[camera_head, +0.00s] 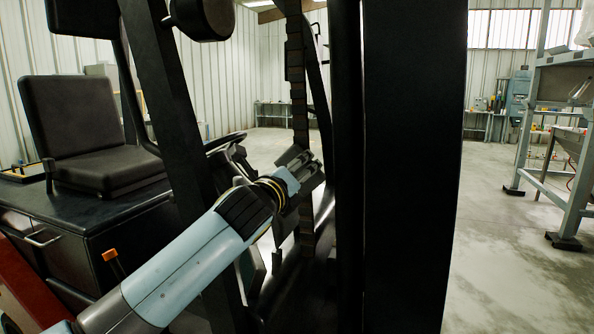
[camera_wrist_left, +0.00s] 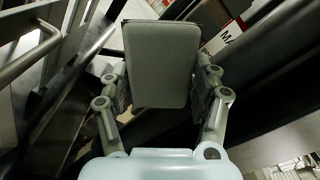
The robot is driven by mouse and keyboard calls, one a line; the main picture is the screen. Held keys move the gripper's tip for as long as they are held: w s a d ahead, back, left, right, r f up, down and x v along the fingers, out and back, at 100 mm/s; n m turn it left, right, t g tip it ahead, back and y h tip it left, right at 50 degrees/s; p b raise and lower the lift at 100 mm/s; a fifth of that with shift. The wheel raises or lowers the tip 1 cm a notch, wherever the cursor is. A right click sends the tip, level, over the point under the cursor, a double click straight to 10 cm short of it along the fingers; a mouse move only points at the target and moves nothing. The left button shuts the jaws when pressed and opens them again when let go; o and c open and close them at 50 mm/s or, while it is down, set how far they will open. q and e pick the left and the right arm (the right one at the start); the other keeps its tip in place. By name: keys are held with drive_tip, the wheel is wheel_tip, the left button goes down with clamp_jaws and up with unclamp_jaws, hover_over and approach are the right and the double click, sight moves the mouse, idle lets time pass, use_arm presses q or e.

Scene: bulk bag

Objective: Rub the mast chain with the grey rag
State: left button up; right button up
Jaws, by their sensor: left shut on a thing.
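My left gripper (camera_head: 303,170) reaches in among the dark uprights of the forklift mast. In the left wrist view my left gripper (camera_wrist_left: 161,88) is shut on the grey rag (camera_wrist_left: 160,62), which looks like a flat, rounded pad between the two fingers. The mast chain (camera_head: 298,85) is a dark, segmented vertical strip just above and behind the gripper in the head view. I cannot tell whether the rag touches it. In the head view the rag is not clearly distinguishable from the fingers. My right gripper is not in view.
A wide black mast upright (camera_head: 410,170) stands close on the right of the gripper. Another slanted dark post (camera_head: 180,110) is on the left, near the black seat (camera_head: 75,130). A grey steel frame (camera_head: 570,185) stands at far right, with open floor before it.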

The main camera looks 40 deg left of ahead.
use_arm(q)
wheel_tip(320, 180, down, 6)
drive_tip(key=b, duration=0.3)
drive_tip(key=shift+d, duration=0.2)
drive_tip(key=shift+p+v, duration=0.35)
drive_tip(key=shift+v, duration=2.65)
drive_tip(key=shift+s, duration=0.1)
drive_tip(key=v, duration=0.2)
drive_tip(key=shift+s+p, duration=0.3)
drive_tip(key=shift+s, duration=0.05)
